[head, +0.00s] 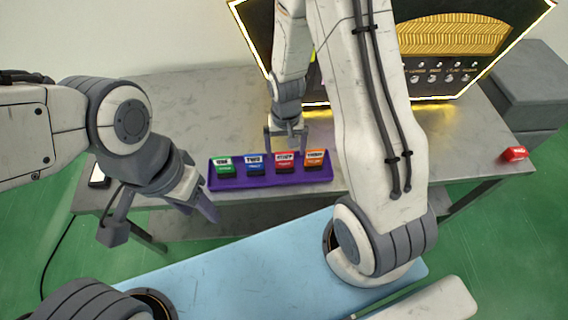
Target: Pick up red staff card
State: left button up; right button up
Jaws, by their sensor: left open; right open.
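The red staff card (284,161) stands in a purple tray (240,184) on the grey table, between a blue card (255,164) and an orange card (317,160). A green card (223,167) is at the tray's left end. My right gripper (286,143) is open and points down just above or behind the red card, apart from it as far as I can tell. My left gripper (202,198) is open and empty at the tray's left end, near the table's front edge.
A black vending machine (450,50) with a gold panel and lit edges stands at the back right. A small red object (514,153) lies at the table's right end.

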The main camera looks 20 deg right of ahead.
aim_at(284, 166)
jog(key=f, duration=0.5)
jog(key=shift+s+a+f+b, duration=0.2)
jog(key=shift+a+f+b, duration=0.1)
jog(key=shift+b, duration=0.05)
jog(key=c, duration=1.4)
